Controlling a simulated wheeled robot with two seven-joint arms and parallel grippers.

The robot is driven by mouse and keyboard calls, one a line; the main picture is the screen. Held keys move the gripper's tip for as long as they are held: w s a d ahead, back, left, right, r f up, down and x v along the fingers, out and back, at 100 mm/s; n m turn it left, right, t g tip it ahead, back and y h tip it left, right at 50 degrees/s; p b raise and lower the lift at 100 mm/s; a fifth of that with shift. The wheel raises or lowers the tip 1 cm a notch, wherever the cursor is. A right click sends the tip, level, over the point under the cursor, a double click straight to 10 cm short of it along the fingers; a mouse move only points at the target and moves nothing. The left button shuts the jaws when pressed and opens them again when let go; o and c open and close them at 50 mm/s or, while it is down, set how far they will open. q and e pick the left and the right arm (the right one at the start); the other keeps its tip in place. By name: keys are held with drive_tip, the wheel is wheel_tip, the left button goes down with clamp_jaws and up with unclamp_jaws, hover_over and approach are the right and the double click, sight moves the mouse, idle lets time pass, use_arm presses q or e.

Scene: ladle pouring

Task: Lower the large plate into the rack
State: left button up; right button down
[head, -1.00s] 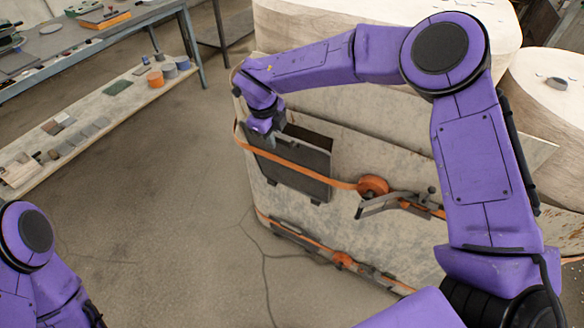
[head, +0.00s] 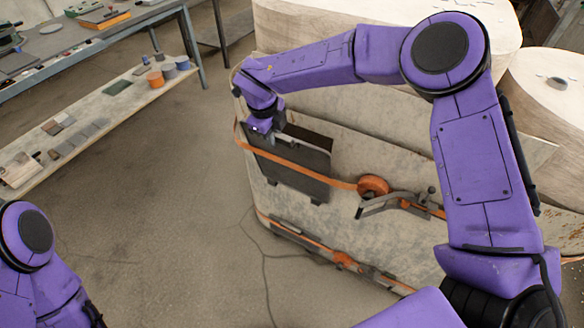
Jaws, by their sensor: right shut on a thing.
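A dark grey rectangular plate (head: 302,182) stands nearly upright against a large pale, stained panel (head: 325,235). An orange strap (head: 325,180) crosses in front of it. I take the dark plate to be the large plate, but cannot be sure. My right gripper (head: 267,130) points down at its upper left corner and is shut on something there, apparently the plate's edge. The fingertips are small and partly hidden. I cannot make out a separate rack; small dark feet show under the plate. My left gripper is outside the view; only part of that arm shows at the lower left.
An orange reel (head: 373,187) and a metal lever (head: 395,202) sit on the pale panel. Large pale rounded blocks (head: 400,28) stand behind. A low shelf (head: 100,115) and workbench (head: 85,38) hold small items at left. Open floor with a cable lies in front.

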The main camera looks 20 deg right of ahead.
drive_tip(key=shift+w+r, duration=0.15)
drive_tip(key=shift+r, duration=0.15)
drive_tip(key=w+d+p+v, duration=0.1)
drive_tip(key=d+p+v, duration=0.1)
drive_tip(key=p+v, duration=0.6)
drive_tip(key=w+d+r+p+v, duration=0.1)
drive_tip(key=p+v, duration=0.7)
drive_tip(key=v, duration=0.8)
drive_tip(key=shift+w+d+p, duration=0.4)
drive_tip(key=shift+w+d, duration=0.2)
drive_tip(key=shift+d, duration=0.05)
drive_tip(key=shift+r, duration=0.15)
